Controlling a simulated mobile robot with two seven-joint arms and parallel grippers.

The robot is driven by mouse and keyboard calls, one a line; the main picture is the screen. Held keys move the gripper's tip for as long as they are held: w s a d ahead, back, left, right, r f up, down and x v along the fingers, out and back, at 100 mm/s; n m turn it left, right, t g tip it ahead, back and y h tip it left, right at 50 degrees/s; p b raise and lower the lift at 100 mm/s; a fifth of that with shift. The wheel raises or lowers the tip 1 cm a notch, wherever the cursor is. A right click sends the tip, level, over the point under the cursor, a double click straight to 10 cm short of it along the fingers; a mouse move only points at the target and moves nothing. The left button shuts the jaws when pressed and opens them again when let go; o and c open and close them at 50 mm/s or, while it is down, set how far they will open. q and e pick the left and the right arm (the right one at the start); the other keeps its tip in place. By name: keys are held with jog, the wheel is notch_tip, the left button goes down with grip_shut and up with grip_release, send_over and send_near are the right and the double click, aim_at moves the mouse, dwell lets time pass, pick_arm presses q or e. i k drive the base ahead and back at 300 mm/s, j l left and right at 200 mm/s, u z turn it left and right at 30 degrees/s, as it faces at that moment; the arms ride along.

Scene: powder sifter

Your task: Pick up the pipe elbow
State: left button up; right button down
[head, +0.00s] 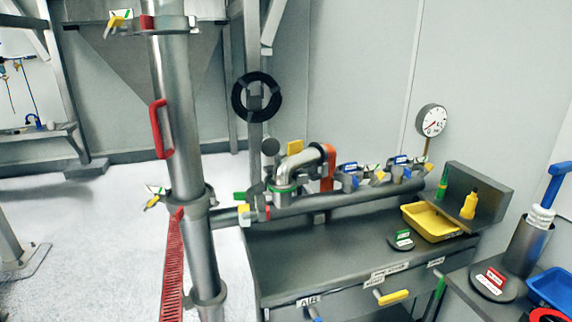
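A shiny silver bent pipe (302,157), which looks like the pipe elbow, is at the back left of the grey workbench (345,246). Its lower end meets a round fitting with a green band (283,190). Its right end is beside an orange-red part (328,167). I cannot tell whether it is fastened there. Neither of my grippers is in view.
A tall steel pipe (182,110) with a red handle stands left of the bench. A horizontal pipe (340,197) runs along the bench's back. A yellow tray (434,221), a yellow bottle (469,204) and a gauge (431,120) are at right. The bench's front is mostly clear.

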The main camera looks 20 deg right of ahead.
aim_at(296, 158)
jog(key=z, duration=0.85)
